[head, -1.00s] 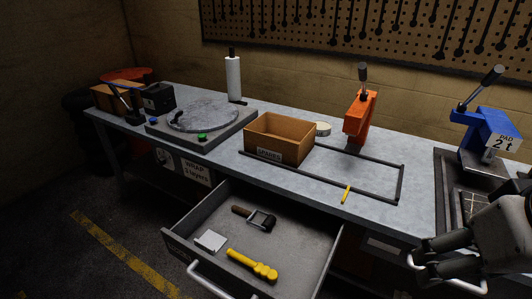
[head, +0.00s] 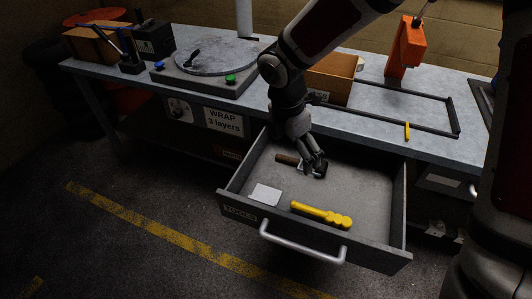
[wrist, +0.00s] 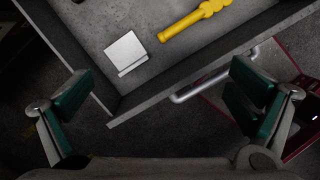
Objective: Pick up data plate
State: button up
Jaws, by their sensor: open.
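The data plate is probably the small pale, flat rectangular piece (head: 266,194) lying in the left front part of the open drawer. It also shows in the wrist view (wrist: 125,50), up and left of centre, with a narrow strip along one edge. My gripper (head: 314,170) appears above the drawer in the head view, apart from the plate. In the wrist view my gripper (wrist: 160,100) has its green-padded fingers wide apart and nothing between them. The plate lies beyond the fingertips, towards the top of that view.
The open drawer (head: 230,207) has raised walls and a bar handle (head: 300,250). A yellow tool (head: 322,215) lies right of the plate; a dark-handled tool (head: 287,159) lies behind, partly hidden by my gripper. The bench (head: 375,122) overhangs the drawer's back.

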jog(key=w+a+f+n+g+y+b, duration=0.1)
jog(key=w+a+f+n+y, duration=0.1)
jog(key=a+f+n, duration=0.7)
jog(key=m+b, duration=0.1)
jog(key=m, duration=0.2)
send_over(261, 201)
notch_tip(261, 201, down, 9)
jog(key=shift+w+a+f, duration=0.1)
jog(key=shift+a+f, duration=0.05)
jog(key=shift+f, duration=0.05)
jog(key=shift+f+b, duration=0.45)
jog(key=shift+f, duration=2.7)
jog(key=c, duration=1.2)
